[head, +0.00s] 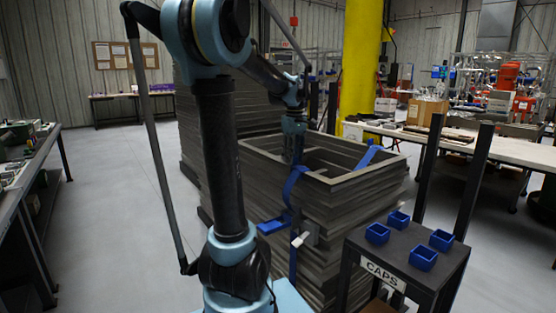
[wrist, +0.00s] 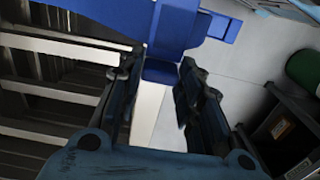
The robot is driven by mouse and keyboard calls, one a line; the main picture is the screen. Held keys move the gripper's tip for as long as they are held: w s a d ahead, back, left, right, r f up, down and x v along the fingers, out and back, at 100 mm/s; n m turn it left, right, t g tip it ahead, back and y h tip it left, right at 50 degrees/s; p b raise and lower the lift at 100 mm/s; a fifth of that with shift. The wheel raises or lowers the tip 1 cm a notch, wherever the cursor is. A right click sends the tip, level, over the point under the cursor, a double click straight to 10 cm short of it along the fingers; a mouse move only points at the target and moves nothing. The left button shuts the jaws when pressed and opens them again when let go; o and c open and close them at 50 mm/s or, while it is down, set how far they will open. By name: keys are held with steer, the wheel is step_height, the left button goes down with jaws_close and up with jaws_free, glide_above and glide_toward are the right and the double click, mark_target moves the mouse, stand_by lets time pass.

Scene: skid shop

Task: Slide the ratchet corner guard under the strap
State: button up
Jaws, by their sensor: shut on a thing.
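My gripper (head: 297,158) points down at the near top edge of the stack of grey frames (head: 350,215). In the wrist view its dark fingers (wrist: 160,85) are closed on a blue piece (wrist: 163,72), which looks like the corner guard. A wider blue shape (wrist: 90,22) crosses beyond the fingertips; where guard and strap part is unclear. In the head view the blue strap (head: 293,187) runs loosely down the stack's near face past the ratchet (head: 306,235). A flat blue part (head: 272,226) sticks out left of it. Blue also shows at the far edge (head: 369,156).
A dark stand (head: 405,250) labelled CAPS holds several blue cups at the right, with dark posts (head: 470,180) behind it. A yellow column (head: 361,60) and a workbench (head: 480,145) stand behind. Another bench (head: 20,185) is at the left. The left floor (head: 120,200) is clear.

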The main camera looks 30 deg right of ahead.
steer(key=o, duration=0.9)
steer(key=shift+c, duration=0.2)
steer(key=shift+r, duration=2.25)
steer(key=shift+r, duration=2)
